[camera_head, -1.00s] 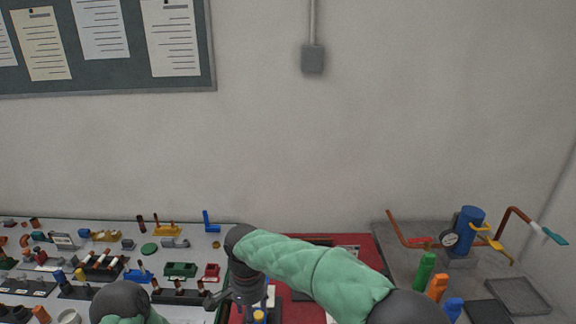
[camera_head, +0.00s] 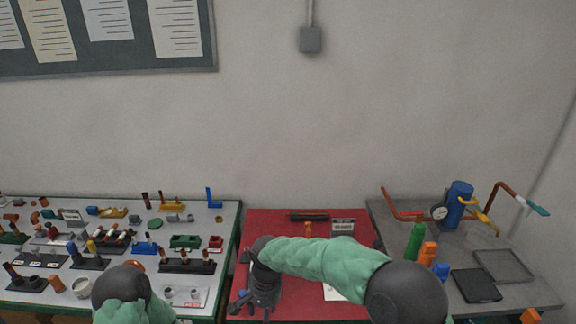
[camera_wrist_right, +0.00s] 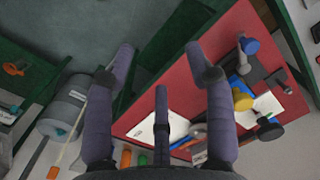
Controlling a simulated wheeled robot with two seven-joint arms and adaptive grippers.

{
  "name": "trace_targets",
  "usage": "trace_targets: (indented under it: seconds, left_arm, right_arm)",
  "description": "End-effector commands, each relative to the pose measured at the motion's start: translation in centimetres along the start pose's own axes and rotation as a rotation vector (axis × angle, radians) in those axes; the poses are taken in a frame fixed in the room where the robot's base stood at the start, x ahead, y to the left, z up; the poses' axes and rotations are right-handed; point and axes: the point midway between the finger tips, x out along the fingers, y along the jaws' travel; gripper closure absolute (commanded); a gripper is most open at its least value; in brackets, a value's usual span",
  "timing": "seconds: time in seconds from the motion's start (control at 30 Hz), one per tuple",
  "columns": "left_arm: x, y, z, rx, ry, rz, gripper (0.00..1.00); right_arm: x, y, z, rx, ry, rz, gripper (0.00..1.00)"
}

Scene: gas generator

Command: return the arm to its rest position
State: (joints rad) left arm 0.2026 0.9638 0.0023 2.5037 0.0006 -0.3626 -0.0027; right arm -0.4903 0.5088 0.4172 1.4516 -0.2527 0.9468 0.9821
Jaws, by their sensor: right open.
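My right arm, in a green sleeve, enters the head view from the lower right and reaches left over the front of the red mat (camera_head: 335,224). Its dark gripper (camera_head: 258,300) hangs at the mat's front left, with its lower end close to the picture's bottom edge. My left arm (camera_head: 125,296) shows only as a dark joint and green sleeve at the lower left. The left gripper is not seen.
A table of small parts (camera_head: 120,222) stands left of the mat. The grey table at right holds a blue pump-like device (camera_head: 459,200), a green bottle-like piece (camera_head: 415,240) and a black tray (camera_head: 475,285). The wrist view shows a grey cylinder (camera_wrist_right: 66,108) and blue-yellow parts (camera_wrist_right: 243,92).

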Motion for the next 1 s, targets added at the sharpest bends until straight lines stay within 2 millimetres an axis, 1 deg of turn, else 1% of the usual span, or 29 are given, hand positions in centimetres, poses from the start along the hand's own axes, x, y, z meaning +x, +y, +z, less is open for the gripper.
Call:
trace_targets:
  seconds: [0.03, 0.07, 0.17, 0.27, 0.3, 0.33, 0.4, 0.47, 0.5, 0.6, 0.7, 0.8, 0.9, 1.0]
  left_arm:
    - [0.2, -0.1, 0.0, 0.0, 0.0, 0.0, 0.46]
    - [0.2, -0.1, 0.0, 0.0, 0.0, 0.0, 0.46]
    - [0.5, -0.2, 0.0, 0.0, 0.0, 0.0, 0.46]
    - [0.9, -0.3, -0.1, 0.0, 0.0, 0.0, 0.46]
    - [1.1, -0.4, -0.1, 0.0, 0.0, 0.0, 0.46]
    - [1.2, -0.4, -0.1, 0.0, 0.0, 0.0, 0.46]
    - [1.5, -0.5, -0.1, 0.0, 0.0, 0.0, 0.46]
    - [1.7, -0.6, -0.1, 0.0, 0.0, 0.0, 0.46]
    - [1.9, -0.7, -0.1, 0.0, 0.0, 0.0, 0.46]
    - [2.3, -0.8, -0.1, 0.0, 0.0, 0.0, 0.46]
    - [2.6, -0.9, -0.1, 0.0, 0.0, 0.0, 0.46]
    - [2.8, -1.0, -0.1, 0.0, 0.0, 0.0, 0.46]
    - [2.9, -1.0, -0.1, 0.0, 0.0, 0.0, 0.46]
    - [2.9, -1.1, -0.1, 0.0, 0.0, 0.0, 0.46]
  right_arm:
    - [1.8, 0.9, -0.2, -0.006, -0.016, -0.006, 0.46]
    - [2.7, 1.3, -0.2, -0.012, -0.023, -0.014, 0.46]
    - [6.3, 3.1, -0.4, -0.037, -0.048, -0.046, 0.46]
    - [10.9, 5.7, -0.1, -0.061, -0.074, -0.091, 0.46]
    - [12.9, 7.0, 0.2, -0.071, -0.083, -0.112, 0.46]
    - [14.4, 8.0, 0.5, -0.077, -0.088, -0.129, 0.46]
    - [17.7, 10.4, 1.5, -0.089, -0.092, -0.167, 0.46]
    - [20.1, 12.5, 2.5, -0.095, -0.089, -0.198, 0.46]
    - [21.6, 13.8, 3.3, -0.098, -0.085, -0.215, 0.46]
    - [24.7, 17.2, 5.7, -0.101, -0.066, -0.248, 0.46]
    - [26.7, 20.0, 8.0, -0.104, -0.04, -0.265, 0.46]
    - [27.8, 22.1, 9.9, -0.108, -0.015, -0.269, 0.46]
    - [28.3, 23.4, 11.2, -0.113, 0.002, -0.267, 0.46]
    - [28.4, 23.9, 11.7, -0.117, 0.013, -0.265, 0.46]
